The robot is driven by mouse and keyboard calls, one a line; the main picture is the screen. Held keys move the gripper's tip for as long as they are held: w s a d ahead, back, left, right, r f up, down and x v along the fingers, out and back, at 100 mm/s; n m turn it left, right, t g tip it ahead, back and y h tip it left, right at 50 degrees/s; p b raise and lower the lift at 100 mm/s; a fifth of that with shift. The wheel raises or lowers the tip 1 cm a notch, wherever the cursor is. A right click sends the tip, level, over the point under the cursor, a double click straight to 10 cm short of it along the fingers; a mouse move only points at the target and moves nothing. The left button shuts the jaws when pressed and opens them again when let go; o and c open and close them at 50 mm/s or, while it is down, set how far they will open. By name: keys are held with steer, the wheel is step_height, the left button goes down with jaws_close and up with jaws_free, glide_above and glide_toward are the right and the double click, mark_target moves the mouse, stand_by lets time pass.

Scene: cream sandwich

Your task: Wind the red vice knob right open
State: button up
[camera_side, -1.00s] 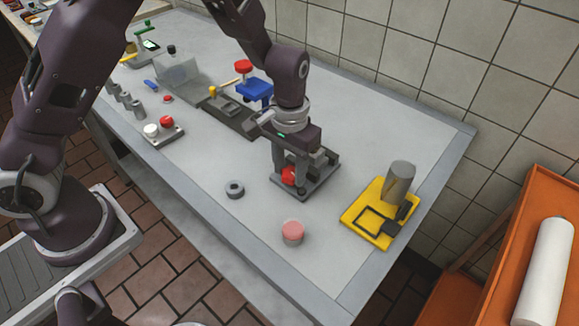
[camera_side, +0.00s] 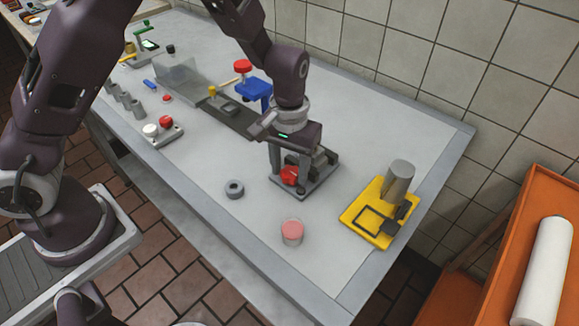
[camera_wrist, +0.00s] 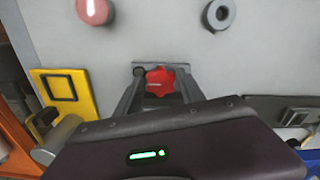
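The red vice knob (camera_wrist: 160,81) is a lobed disc on the small grey vice (camera_side: 318,181) near the bench's right part. My gripper (camera_side: 290,174) points down over the vice, with its fingers low on either side of the knob. In the wrist view, the fingers of my gripper (camera_wrist: 162,78) flank the knob, with what looks like a narrow gap between them and its lobes. The gripper looks open around the knob. The knob also shows in the side view (camera_side: 289,176), partly hidden by a finger. The vice jaws are mostly hidden by the gripper.
A yellow fixture (camera_side: 367,231) with a grey cylinder (camera_side: 398,180) stands to the right. A pink-topped round piece (camera_side: 292,232) and a grey ring (camera_side: 234,189) lie in front. A blue stand (camera_side: 255,90) with a red top is behind, left.

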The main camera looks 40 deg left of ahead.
mark_target(290, 173)
steer(key=shift+o, duration=1.1)
step_height(290, 173, up, 7)
steer(key=shift+r, duration=0.1)
